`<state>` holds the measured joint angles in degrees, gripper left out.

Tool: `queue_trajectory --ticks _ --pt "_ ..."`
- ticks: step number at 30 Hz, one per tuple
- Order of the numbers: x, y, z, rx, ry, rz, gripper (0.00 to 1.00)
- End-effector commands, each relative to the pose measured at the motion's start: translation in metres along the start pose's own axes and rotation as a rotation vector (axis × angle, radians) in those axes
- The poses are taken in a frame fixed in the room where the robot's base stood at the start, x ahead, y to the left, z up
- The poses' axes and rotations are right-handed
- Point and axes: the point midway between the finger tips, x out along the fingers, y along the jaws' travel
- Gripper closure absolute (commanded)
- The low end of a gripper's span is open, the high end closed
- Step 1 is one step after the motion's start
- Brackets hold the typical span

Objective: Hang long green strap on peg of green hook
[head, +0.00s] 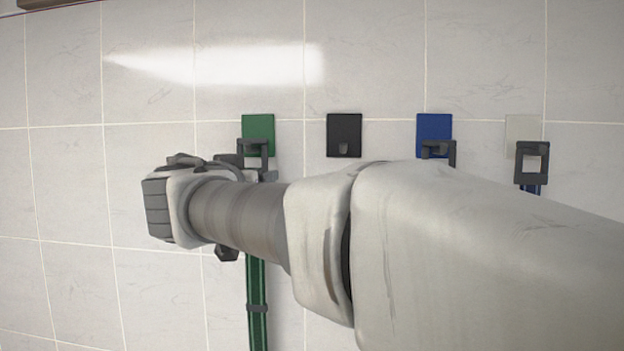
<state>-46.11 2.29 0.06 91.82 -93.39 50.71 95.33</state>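The green hook (258,128) is a green plate on the tiled wall, left of the other hooks. A dark rectangular buckle frame (254,147) is in front of its lower half; I cannot tell whether it is around the peg, which I cannot make out. The long green strap (257,300) hangs straight down below my arm, with a dark band across it. Its upper part is hidden behind my arm. My gripper (250,172) is right at the buckle frame, just below the green plate. Its fingers are mostly hidden, so their grip on the buckle is unclear.
A black hook (344,133) with a bare peg is to the right. A blue hook (434,127) has a dark buckle at it. A pale hook (518,126) has a dark frame and blue strap (531,189) at it. The wall to the left is clear.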

Motion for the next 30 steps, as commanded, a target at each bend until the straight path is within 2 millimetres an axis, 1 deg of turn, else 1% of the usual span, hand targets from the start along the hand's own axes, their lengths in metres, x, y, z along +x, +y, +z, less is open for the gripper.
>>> queue_trajectory --ticks 10,11,15,16,26,30 --pt "0.0 0.0001 0.0001 0.0 0.0 0.0 0.82" --pt "0.0 0.0 0.0001 0.0 0.0 0.0 0.29" --pt "0.0 0.0 0.0002 0.0 0.0 0.0 0.04" --pt "0.0 0.0001 0.0002 0.0 0.0 0.0 0.0" --pt "-0.0001 0.0 0.0009 0.0 -0.001 0.0 0.0" --pt "-0.0067 -0.0002 0.0034 0.002 0.0 -0.001 0.0"
